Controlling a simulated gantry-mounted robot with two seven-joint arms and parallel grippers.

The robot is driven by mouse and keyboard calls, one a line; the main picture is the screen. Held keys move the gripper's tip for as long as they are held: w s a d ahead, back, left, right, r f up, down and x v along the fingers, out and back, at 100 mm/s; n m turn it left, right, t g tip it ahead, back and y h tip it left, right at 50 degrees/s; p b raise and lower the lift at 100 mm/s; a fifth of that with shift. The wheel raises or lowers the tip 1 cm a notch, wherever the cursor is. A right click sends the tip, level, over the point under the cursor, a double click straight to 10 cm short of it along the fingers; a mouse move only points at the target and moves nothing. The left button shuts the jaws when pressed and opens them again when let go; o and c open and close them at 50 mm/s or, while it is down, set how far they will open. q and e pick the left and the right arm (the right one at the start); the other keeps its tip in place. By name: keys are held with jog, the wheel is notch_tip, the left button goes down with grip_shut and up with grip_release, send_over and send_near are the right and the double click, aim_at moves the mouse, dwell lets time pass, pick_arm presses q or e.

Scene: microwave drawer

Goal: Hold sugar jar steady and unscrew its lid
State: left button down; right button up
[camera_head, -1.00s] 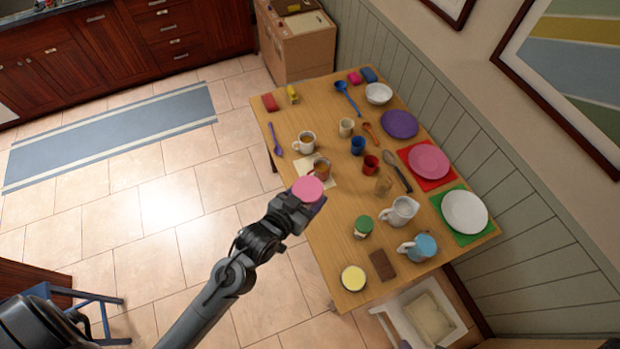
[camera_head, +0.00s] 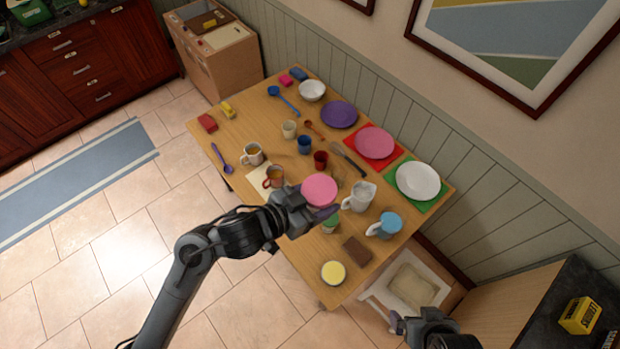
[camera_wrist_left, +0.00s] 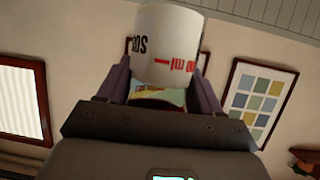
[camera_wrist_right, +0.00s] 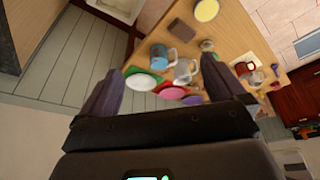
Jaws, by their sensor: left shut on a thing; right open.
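My left gripper (camera_head: 312,207) is shut on a jar with a round pink lid (camera_head: 320,190), held above the table. From the head view the lid faces up and hides most of the jar. The left wrist view shows the jar's white body (camera_wrist_left: 168,48) with dark and red lettering between the two fingers; the lettering is only partly readable. My right gripper (camera_wrist_right: 160,72) is open and empty. It shows at the bottom of the head view (camera_head: 412,322), well to the right of the jar and apart from it.
The wooden table (camera_head: 300,262) carries a white pitcher (camera_head: 359,196), a blue-topped jug (camera_head: 387,224), a green-lidded jar (camera_head: 331,224), a yellow-topped round item (camera_head: 333,272), a brown block (camera_head: 357,251), plates and cups. A counter with a yellow box (camera_head: 580,315) stands at lower right.

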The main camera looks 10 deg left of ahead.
jog(key=w+a+r+n+t+y, duration=0.3)
jog(key=w+a+r+t+y, duration=0.15)
jog(key=w+a+r, duration=0.6)
jog(key=w+a+r+n+t+y, duration=0.3)
jog(key=w+a+r+t, duration=0.35)
jog(key=w+r, duration=0.75)
jog(key=s+a+r+n+g+y, duration=0.3)
jog(key=a+r+n+g+y, duration=0.15)
jog(key=a, duration=0.45)
jog(key=s+a+r+n+g+y, duration=0.3)
jog(key=a+r+n, duration=0.3)
jog(key=a, duration=0.4)
jog(key=s+a+f+n+g+h, duration=0.1)
jog(key=s+a+n+g+h, duration=0.1)
jog(key=s+a+n+g, duration=0.7)
jog(key=n+t+h, duration=0.1)
jog(key=t+h, duration=0.1)
jog(key=h, duration=1.1)
send_over(315, 188)
jog(key=shift+g, duration=0.25)
jog(key=f, duration=0.7)
jog(key=shift+s+a+f, duration=0.15)
jog(key=shift+a+f, duration=0.15)
jog(key=shift+f, duration=0.05)
jog(key=shift+d+f, duration=0.3)
jog(key=shift+f, duration=3.7)
